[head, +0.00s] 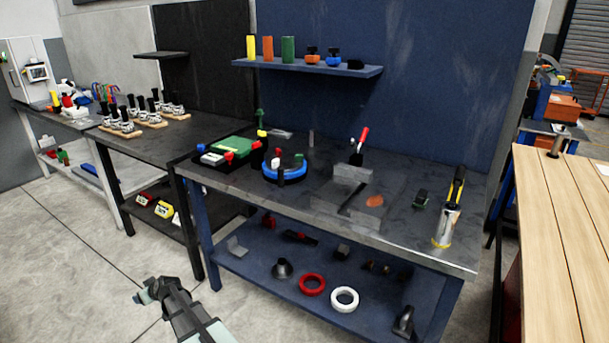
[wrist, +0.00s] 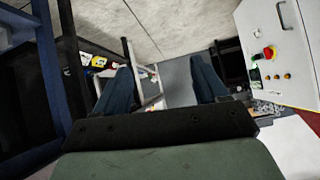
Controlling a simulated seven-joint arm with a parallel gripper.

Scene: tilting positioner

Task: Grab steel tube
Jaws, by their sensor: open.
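A small grey upright cylinder (head: 311,138), which looks like the steel tube, stands near the back of the dark-topped table, behind the grey block. It is small in the head view, so I cannot be sure of it. My gripper (head: 147,291) is low over the floor at the front left, well away from the table top. In the wrist view my gripper (wrist: 163,85) has its two blue-grey fingers apart, with nothing between them. The wrist view does not show the tube.
The dark table (head: 405,237) carries a blue ring fixture (head: 285,172), a grey block (head: 351,174) and a metallic canister (head: 447,226) with tools. Its lower shelf holds red (head: 312,285) and white (head: 344,299) rings. A wooden-topped table (head: 570,215) stands right. Floor around my gripper is clear.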

